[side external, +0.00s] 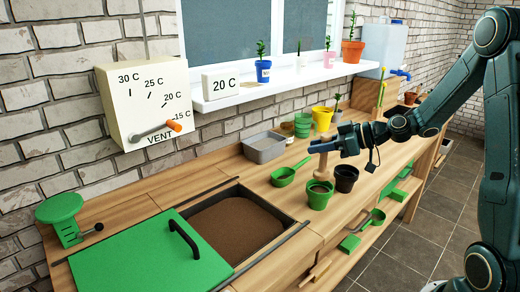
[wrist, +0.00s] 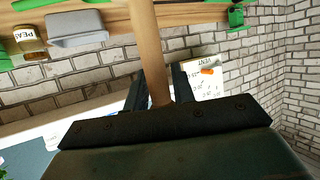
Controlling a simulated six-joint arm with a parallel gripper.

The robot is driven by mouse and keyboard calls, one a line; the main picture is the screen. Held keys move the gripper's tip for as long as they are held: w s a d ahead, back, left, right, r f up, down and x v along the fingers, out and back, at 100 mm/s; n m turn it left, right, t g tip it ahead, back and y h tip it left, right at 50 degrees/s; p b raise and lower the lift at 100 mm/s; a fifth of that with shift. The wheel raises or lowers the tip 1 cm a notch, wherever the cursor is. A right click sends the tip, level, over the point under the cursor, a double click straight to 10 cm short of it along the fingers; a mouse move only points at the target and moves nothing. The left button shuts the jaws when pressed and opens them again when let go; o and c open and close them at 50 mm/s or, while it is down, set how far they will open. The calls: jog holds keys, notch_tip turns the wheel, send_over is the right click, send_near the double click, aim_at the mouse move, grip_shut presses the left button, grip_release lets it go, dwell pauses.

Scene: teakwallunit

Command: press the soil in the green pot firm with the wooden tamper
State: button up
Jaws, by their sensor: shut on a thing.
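The green pot (side external: 319,199) stands on the wooden bench with dark soil showing inside its rim. My gripper (side external: 338,146) is shut on the wooden tamper (side external: 322,168) and holds it roughly upright. In the side view, the tamper's lower end shows just above the pot's far rim; I cannot tell whether it is right over the soil. In the wrist view, the tamper's shaft (wrist: 147,45) runs between the fingers (wrist: 158,92) of my gripper. The green pot does not show in the wrist view.
A black pot (side external: 346,184) stands close right of the green pot. A green scoop (side external: 283,178) lies to the left, with a grey tray (side external: 264,153) behind. A soil bin (side external: 238,225) with a green lid (side external: 150,258) is front left. A yellow pot (side external: 322,122) stands behind my gripper.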

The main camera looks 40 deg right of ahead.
jog(key=shift+r, duration=1.35)
jog(key=shift+w+a+f, duration=0.3)
jog(key=shift+a, duration=0.15)
jog(key=w+a+f+m+h, duration=0.2)
jog(key=a+f, duration=0.4)
jog(key=a, duration=0.4)
jog(key=shift+w+t, duration=0.3)
jog(key=shift+t, duration=0.1)
jog(key=shift+d+f, duration=0.1)
jog(key=shift+d, duration=0.05)
